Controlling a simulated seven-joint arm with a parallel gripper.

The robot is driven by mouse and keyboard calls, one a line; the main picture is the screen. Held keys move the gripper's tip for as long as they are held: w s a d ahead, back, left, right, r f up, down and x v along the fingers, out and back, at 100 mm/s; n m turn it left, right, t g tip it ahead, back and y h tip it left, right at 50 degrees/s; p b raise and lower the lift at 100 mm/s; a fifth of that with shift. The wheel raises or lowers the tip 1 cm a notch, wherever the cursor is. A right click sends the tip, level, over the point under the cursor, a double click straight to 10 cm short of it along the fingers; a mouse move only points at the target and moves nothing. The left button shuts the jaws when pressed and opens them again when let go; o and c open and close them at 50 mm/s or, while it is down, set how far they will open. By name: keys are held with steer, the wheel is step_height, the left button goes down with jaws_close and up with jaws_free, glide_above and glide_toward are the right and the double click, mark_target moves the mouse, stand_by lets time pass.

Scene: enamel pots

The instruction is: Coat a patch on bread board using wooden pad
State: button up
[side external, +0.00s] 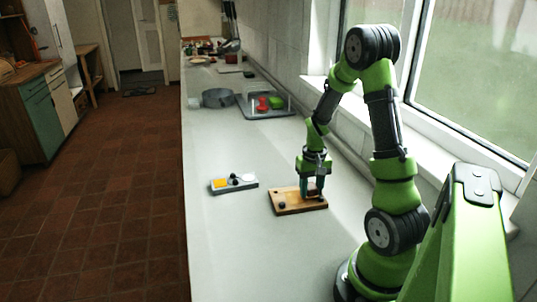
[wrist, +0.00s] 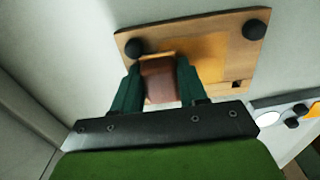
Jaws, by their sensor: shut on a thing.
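The bread board (side external: 288,209) lies flat on the counter; it also shows in the wrist view (wrist: 208,28). It has dark round knobs near its corners and an orange-yellow patch (wrist: 207,50) on its top. My gripper (side external: 312,188) is over the right part of the board in the side view. In the wrist view, my gripper (wrist: 160,72) has its dark green fingers closed on either side of the reddish-brown wooden pad (wrist: 159,84). The pad is low at the board, beside and partly over the patch. I cannot tell whether its underside touches the board.
A small grey tray (side external: 249,185) with an orange area and dark and white round pieces lies left of the board. Farther back are a grey round pot (side external: 217,98) and a tray (side external: 265,114) with red and green items. The front counter is clear.

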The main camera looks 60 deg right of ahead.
mark_target(300, 198)
steer(key=shift+w+a, duration=2.7)
steer(key=shift+w, duration=0.1)
steer(key=shift+s+d+f, duration=0.2)
steer(key=shift+s+d, duration=1.2)
steer(key=shift+s, duration=0.15)
steer(key=shift+s+d+r, duration=0.1)
steer(key=shift+s+d, duration=1.2)
steer(key=shift+s, duration=0.05)
steer(key=shift+w+r, duration=0.1)
steer(key=shift+r, duration=3)
